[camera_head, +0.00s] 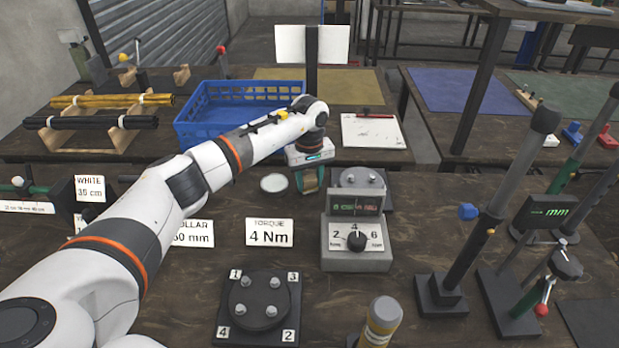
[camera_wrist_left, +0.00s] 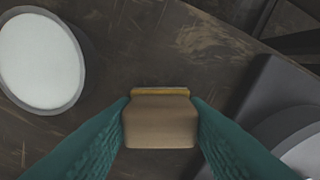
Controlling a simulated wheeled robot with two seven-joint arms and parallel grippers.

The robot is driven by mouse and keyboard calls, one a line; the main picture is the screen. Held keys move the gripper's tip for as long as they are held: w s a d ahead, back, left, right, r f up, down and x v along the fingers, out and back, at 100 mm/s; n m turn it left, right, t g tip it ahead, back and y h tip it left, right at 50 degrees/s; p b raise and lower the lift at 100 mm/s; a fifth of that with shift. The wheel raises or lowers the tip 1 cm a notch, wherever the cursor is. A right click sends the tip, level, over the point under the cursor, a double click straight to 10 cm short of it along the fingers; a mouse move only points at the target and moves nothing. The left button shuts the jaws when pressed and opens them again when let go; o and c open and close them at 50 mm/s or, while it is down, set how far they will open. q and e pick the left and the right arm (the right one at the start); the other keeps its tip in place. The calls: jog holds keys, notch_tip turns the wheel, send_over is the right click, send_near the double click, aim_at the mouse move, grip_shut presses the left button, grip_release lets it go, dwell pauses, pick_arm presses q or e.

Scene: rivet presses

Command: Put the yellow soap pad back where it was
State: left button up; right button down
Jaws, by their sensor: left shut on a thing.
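My left gripper (camera_head: 310,180) reaches out over the wooden table and is shut; its two green fingers also show in the left wrist view (camera_wrist_left: 160,125). Between them is a small tan block with a yellow edge, which I take for the yellow soap pad (camera_wrist_left: 160,120). In the head view the fingers mostly hide the pad. A round pale disc with a grey rim (camera_head: 274,183) lies just left of the gripper and also shows in the left wrist view (camera_wrist_left: 40,60). I cannot tell whether the pad touches the table. My right gripper is out of view.
A blue crate (camera_head: 200,125) stands behind, left. A numbered plate (camera_head: 258,308) and a yellow-capped cylinder (camera_head: 381,318) are nearer. Lever presses (camera_head: 500,200) stand at right.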

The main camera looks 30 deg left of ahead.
aim_at(309, 178)
pick_arm(q)
jog(key=shift+f, duration=0.1)
jog(key=o, duration=0.9)
notch_tip(309, 178, up, 12)
jog(key=shift+r+b, duration=0.25)
jog(key=shift+b, duration=0.3)
